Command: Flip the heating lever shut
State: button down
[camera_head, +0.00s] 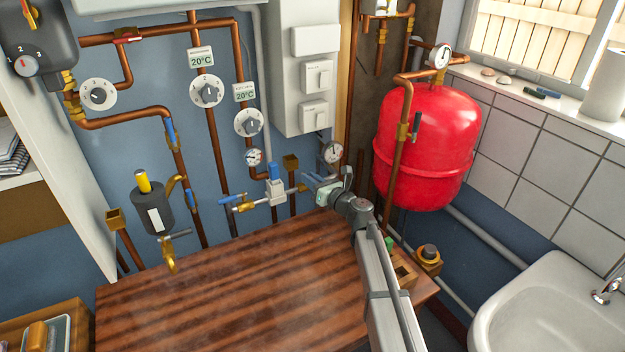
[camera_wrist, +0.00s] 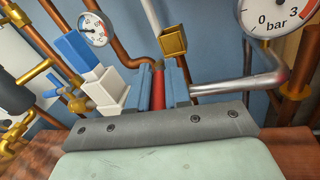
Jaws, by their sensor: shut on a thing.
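My gripper (camera_head: 310,181) is at the pipework on the blue wall, above the back edge of the wooden top. In the wrist view, the two blue-grey fingers (camera_wrist: 167,82) are shut on a narrow red handle (camera_wrist: 158,84), which appears to be the heating lever. Most of the handle is hidden between the fingers. In the head view it is hidden by my gripper, so I cannot tell its full angle. A silver pipe (camera_wrist: 240,87) runs just right of the fingers.
A white valve body with a blue top (camera_head: 275,185) stands close left of my gripper. A pressure gauge (camera_head: 332,152) is just above right. A brass square funnel (camera_wrist: 172,40) is beyond the fingers. The red tank (camera_head: 428,140) stands right.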

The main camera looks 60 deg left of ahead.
jog(key=shift+s+m+t, duration=0.2)
jog(key=shift+m+t, duration=0.35)
jog(key=shift+t, duration=0.35)
jog(key=shift+s+m+t, duration=0.2)
jog(key=shift+m+t, duration=0.35)
jog(key=shift+t, duration=0.75)
jog(key=c, duration=1.1)
grip_release()
jog(key=shift+d, duration=0.2)
jog(key=shift+s+d, duration=0.1)
jog(key=shift+d, duration=6.65)
